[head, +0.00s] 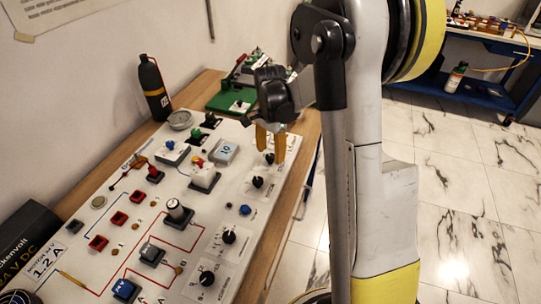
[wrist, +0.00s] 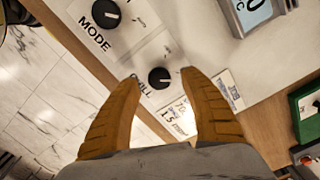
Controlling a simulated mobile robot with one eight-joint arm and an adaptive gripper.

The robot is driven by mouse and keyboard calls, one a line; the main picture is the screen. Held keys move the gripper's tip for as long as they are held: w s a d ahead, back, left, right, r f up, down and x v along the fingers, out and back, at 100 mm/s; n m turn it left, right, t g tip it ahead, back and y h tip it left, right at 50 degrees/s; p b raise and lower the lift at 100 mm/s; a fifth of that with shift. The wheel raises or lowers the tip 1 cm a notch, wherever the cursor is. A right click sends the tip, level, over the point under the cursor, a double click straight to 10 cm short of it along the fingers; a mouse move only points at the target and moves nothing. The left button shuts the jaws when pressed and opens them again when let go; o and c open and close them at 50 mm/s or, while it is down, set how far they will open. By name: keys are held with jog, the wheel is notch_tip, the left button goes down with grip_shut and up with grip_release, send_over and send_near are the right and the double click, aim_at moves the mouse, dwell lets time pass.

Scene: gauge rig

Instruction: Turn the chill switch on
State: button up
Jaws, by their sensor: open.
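The chill switch is a small black rotary knob with a pale pointer mark. In the wrist view the chill switch (wrist: 160,77) sits on a white plate with a partly hidden "CHILL" label, between my fingertips and slightly beyond them. In the head view the chill switch (head: 269,158) is at the far right of the white panel (head: 200,225), just below my fingers. My gripper (head: 270,147) points down with its two orange fingers apart. In the wrist view my gripper (wrist: 159,76) has a finger on each side of the knob, with no clear contact.
A larger black MODE knob (wrist: 105,14) is close by. A blue-grey display box (head: 225,152) stands left of my gripper in the head view. A green device (head: 232,101) lies beyond the panel. A black bottle (head: 154,88) stands by the wall.

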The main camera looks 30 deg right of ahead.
aim_at(270, 156)
notch_tip(270, 156, up, 10)
jog(key=shift+r, duration=0.25)
jog(key=shift+s, duration=0.1)
dwell(0.4)
